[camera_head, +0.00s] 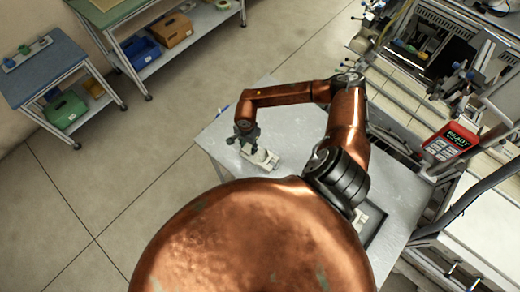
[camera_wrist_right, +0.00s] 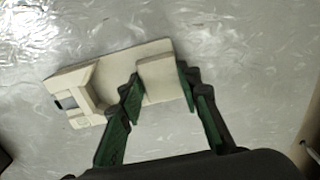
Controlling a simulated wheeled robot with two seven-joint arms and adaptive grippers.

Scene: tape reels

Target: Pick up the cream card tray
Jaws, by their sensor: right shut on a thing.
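The cream card tray (camera_head: 265,159) lies near the left part of the grey metal table. In the right wrist view it is a long cream piece (camera_wrist_right: 100,72) with a raised block and a small dark window at its left end. My right gripper (camera_head: 246,147) reaches down onto it. In the wrist view the green-padded fingers of the right gripper (camera_wrist_right: 160,88) stand on either side of the raised cream block and are shut on it. I cannot tell whether the tray is clear of the tabletop. My left gripper is not in view.
The grey table (camera_head: 215,135) is mostly bare around the tray. A dark-framed tray (camera_head: 377,228) is at its right edge, partly hidden by my arm. A red "READY" device (camera_head: 451,141) and machinery stand at the right. Shelves with bins (camera_head: 172,30) are far left.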

